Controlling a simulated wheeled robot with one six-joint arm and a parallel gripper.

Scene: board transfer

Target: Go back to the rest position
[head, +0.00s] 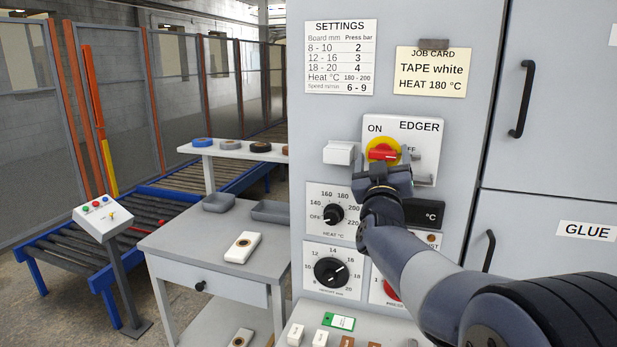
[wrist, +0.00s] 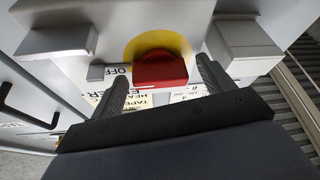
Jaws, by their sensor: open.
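My gripper (head: 383,172) is in front of the edger panel (head: 427,124), just at the red switch knob (head: 384,152) on its yellow disc. In the wrist view my gripper's two fingers (wrist: 162,88) stand apart, with the red knob (wrist: 160,70) between and just beyond them. The fingers are open, and I cannot tell whether either touches the knob. In the head view the knob's handle lies roughly level, with the ON label to the upper left and OFF partly hidden at the right. My arm reaches in from the lower right.
Below are the heat dial (head: 333,214), the thickness dial (head: 331,271) and a dark display (head: 424,213). A white box (head: 339,153) juts out left of the switch. Cabinet handles (head: 522,99) stand out at right. A grey side table (head: 180,243) and roller conveyor (head: 75,250) are at left.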

